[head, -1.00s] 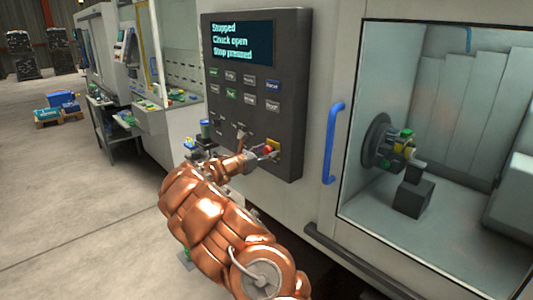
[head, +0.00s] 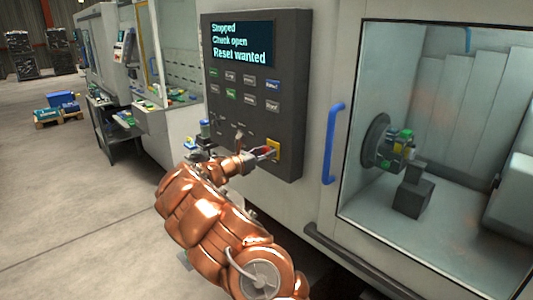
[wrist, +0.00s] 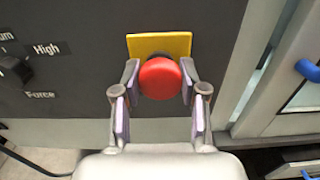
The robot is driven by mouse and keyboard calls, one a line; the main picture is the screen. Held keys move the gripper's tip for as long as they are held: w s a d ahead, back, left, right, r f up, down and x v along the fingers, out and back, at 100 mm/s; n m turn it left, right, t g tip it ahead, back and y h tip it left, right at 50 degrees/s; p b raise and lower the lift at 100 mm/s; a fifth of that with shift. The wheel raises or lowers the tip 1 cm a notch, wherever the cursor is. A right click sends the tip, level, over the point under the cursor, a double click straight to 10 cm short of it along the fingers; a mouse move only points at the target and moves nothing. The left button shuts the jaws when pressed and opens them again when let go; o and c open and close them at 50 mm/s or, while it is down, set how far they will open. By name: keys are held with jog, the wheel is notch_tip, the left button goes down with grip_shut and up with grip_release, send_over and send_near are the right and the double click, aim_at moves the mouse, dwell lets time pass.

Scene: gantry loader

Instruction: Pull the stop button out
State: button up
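The red stop button (wrist: 160,78) sits on a yellow plate (wrist: 172,44) at the lower right of the dark control panel (head: 292,100). My gripper (wrist: 160,92) has one finger on each side of the red head in the wrist view, and the pads appear to meet its sides. In the head view my gripper (head: 264,154) is at the button and hides part of it. The panel's screen (head: 238,43) reads "Stopped", "Chuck open", "Reset wanted".
A dark knob (wrist: 14,70) marked "High" and "Force" is left of the button. A blue door handle (head: 333,143) stands right of the panel, beside a window onto the chuck (head: 377,142). Open floor lies at the left.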

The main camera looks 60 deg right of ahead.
jog(key=o, duration=0.5)
jog(key=shift+v, duration=1.7)
jog(key=shift+p+v, duration=0.35)
jog(key=shift+v, duration=1.95)
